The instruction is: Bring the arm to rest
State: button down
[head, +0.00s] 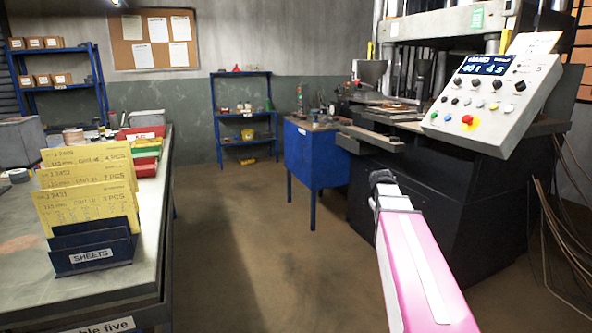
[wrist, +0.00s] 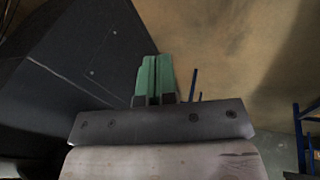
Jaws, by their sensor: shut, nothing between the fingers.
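My gripper (wrist: 155,78) shows in the wrist view as two green fingers side by side, shut with nothing between them. They point out over the brown floor, with a dark machine side to the left. In the head view my pink and white arm (head: 415,255) reaches up from the lower right and ends in a dark joint in front of the black press base. The green fingers cannot be made out in the head view.
A black press (head: 420,190) with a tilted control panel (head: 490,100) stands at right. A blue cabinet (head: 318,160) stands behind my arm. At left is a table (head: 30,285) with a blue sheet holder (head: 92,248). The floor (head: 255,255) between is clear. Cables hang at far right.

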jog(key=s+a+f+m+g+y, duration=0.2)
jog(key=s+a+f+y, duration=0.1)
jog(key=s+a+f, duration=1.2)
jog(key=s+f, duration=0.4)
jog(key=shift+m+g, duration=0.3)
